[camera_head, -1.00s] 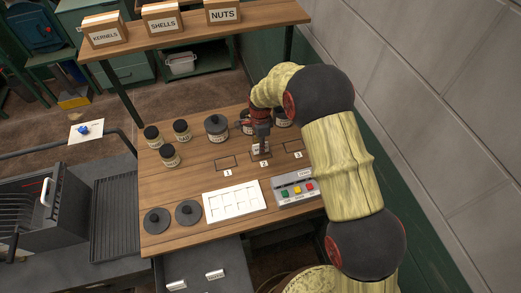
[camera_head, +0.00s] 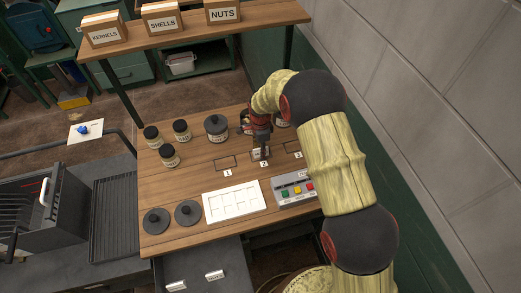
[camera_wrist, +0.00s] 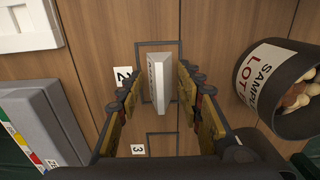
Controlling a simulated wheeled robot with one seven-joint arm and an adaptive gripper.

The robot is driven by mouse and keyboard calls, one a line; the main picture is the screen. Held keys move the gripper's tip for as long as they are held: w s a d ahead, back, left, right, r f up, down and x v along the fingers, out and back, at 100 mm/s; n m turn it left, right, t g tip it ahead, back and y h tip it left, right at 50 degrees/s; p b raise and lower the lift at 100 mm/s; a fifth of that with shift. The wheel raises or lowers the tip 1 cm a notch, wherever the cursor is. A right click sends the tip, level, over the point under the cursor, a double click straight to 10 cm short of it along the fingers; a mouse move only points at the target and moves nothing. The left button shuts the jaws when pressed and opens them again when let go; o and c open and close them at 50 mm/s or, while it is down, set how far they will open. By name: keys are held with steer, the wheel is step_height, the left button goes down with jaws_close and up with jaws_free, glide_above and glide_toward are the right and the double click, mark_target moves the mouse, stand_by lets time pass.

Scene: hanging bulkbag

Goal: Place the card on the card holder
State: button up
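A pale, upright wedge-like piece (camera_wrist: 157,82) with dark lettering on its left face stands at the outlined spot 2 in the wrist view. I cannot tell whether it is the card, the card holder or both together. My gripper (camera_wrist: 160,82) is open, with one finger on each side of this piece and visible gaps to it. In the head view my gripper (camera_head: 261,148) is low over spot 2 and hides most of the piece.
A sample jar (camera_wrist: 285,90) with contents stands close right of my fingers in the wrist view. A button box (camera_head: 293,188) and white tray (camera_head: 234,202) lie nearer the front. More jars (camera_head: 216,127) stand behind-left. Outlined spots 1 and 3 look empty.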

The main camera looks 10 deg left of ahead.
steer(key=shift+o, duration=0.3)
step_height(320, 180, up, 12)
steer(key=p, duration=0.1)
steer(key=shift+r, duration=0.15)
stand_by(0.3)
steer(key=s+d+r+n+t, duration=0.1)
steer(key=s+d+r+n, duration=0.3)
steer(key=d+r, duration=0.65)
steer(key=s+d+r+n+t, duration=0.2)
steer(key=s+d+r, duration=0.45)
steer(key=r, duration=0.65)
steer(key=s+d+r+n+t, duration=0.1)
steer(key=s+d+n, duration=0.1)
steer(key=s+d, duration=0.2)
steer(key=s+d+r+n, duration=0.2)
steer(key=s+d, duration=0.2)
steer(key=s, duration=0.6)
steer(key=s+d+r+n+t, duration=0.1)
steer(key=s+d+r+n, duration=0.1)
steer(key=s+d, duration=0.2)
steer(key=s, duration=0.3)
steer(key=shift+s+d+n+t, duration=0.15)
steer(key=shift+d+n+t, duration=0.15)
steer(key=shift+n, duration=0.1)
